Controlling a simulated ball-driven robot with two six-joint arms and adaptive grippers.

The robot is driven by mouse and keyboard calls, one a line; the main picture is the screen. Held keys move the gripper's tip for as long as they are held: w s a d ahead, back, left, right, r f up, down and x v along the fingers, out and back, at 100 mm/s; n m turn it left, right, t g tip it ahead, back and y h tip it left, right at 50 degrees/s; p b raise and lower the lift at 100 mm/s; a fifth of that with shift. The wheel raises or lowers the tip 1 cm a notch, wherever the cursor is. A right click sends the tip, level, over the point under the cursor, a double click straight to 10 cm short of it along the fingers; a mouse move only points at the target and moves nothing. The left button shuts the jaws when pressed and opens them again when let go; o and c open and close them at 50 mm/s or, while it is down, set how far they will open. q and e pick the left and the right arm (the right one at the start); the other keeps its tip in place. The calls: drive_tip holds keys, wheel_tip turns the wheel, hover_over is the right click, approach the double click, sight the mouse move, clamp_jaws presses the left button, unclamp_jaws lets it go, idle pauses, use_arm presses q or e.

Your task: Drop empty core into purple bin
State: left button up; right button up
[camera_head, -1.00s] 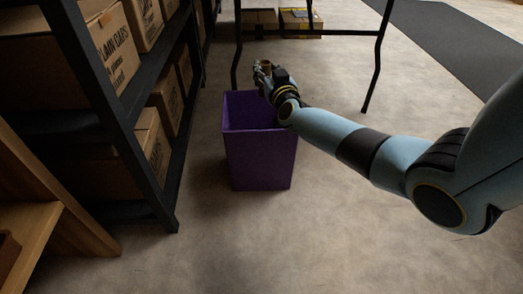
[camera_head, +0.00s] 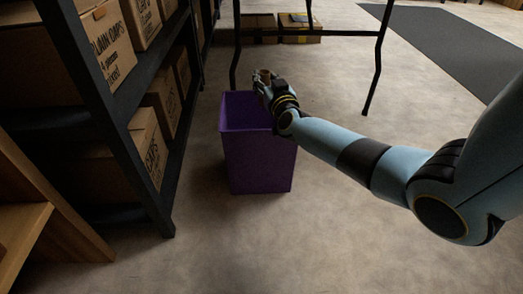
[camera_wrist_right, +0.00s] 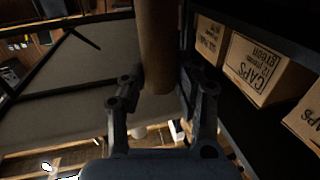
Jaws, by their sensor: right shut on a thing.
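The purple bin (camera_head: 258,162) stands upright on the floor in the middle of the head view, its open top facing up. My right gripper (camera_head: 264,77) is above the bin's far right rim. In the right wrist view, my right gripper (camera_wrist_right: 158,95) is shut on the empty core (camera_wrist_right: 158,45), a brown cardboard tube. In the head view only a small brown bit of the core shows between the fingers. The inside bottom of the bin is hidden. My left gripper is not in view.
A dark metal shelf (camera_head: 130,130) with cardboard boxes (camera_head: 148,145) stands left of the bin. Dark table legs (camera_head: 378,62) rise behind, with boxes (camera_head: 300,27) at the back. A grey mat (camera_head: 445,45) lies at the far right. The floor (camera_head: 330,230) in front is clear.

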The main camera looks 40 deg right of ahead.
drive_tip(key=o, duration=1.2)
drive_tip(key=shift+c, duration=0.2)
drive_tip(key=shift+s, duration=0.1)
drive_tip(key=v, duration=1.1)
drive_tip(key=shift+s, duration=0.35)
drive_tip(key=shift+a, duration=0.15)
